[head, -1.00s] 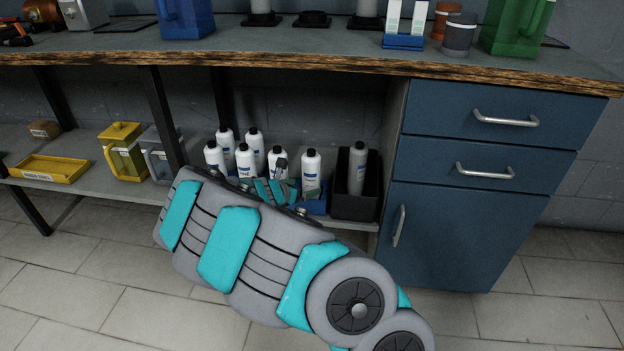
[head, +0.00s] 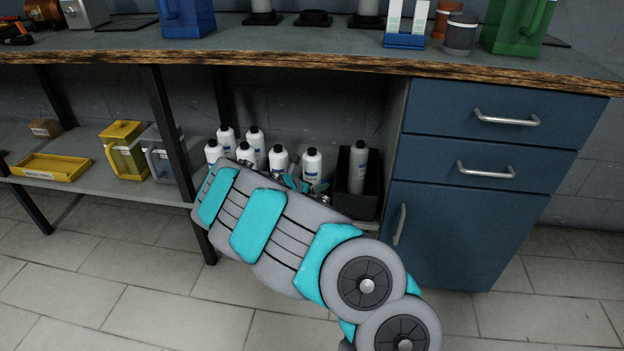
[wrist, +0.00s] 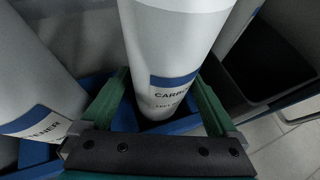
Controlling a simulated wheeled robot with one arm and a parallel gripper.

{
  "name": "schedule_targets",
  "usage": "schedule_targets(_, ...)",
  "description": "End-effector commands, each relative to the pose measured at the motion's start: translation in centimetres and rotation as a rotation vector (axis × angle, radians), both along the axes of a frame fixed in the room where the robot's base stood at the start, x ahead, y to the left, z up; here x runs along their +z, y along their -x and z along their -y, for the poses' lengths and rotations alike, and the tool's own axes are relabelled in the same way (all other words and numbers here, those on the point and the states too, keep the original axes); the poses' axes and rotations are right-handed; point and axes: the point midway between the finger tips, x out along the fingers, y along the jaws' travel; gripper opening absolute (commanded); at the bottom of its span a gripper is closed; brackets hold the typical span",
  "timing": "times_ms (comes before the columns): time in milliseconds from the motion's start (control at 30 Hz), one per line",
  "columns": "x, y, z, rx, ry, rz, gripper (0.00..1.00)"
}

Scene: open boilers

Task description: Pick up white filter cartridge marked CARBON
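The white filter cartridge marked CARBON (wrist: 172,50) stands in a blue tray (wrist: 180,125) in the wrist view, with a blue band above its lettering. In the head view it appears to be the rightmost white black-capped cartridge (head: 312,163), its lower part hidden by my arm. My gripper (wrist: 162,90) is open, with one green finger on each side of the cartridge. Small gaps show between the fingers and the cartridge's lower part. In the head view my gripper (head: 297,184) is mostly hidden behind my arm.
A cartridge with a label ending "TENER" (wrist: 30,100) stands close on the left. A black bin (head: 341,190) holding a grey cartridge (head: 358,168) is close on the right. The worktop edge (head: 300,66) overhangs the shelf. Several white cartridges (head: 255,146) stand behind and left.

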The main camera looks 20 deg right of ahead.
Motion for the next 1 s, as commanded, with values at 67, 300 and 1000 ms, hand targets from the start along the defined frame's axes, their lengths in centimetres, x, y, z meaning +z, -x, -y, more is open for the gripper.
schedule_targets(67, 0.0, 0.0, -0.01, 0.0, 0.0, 0.0, 0.84)
schedule_targets(300, 0.01, 0.01, -0.01, 0.0, 0.0, 0.0, 0.57)
schedule_targets(1000, 0.04, 0.01, -0.01, 0.0, 0.0, 0.0, 0.0)
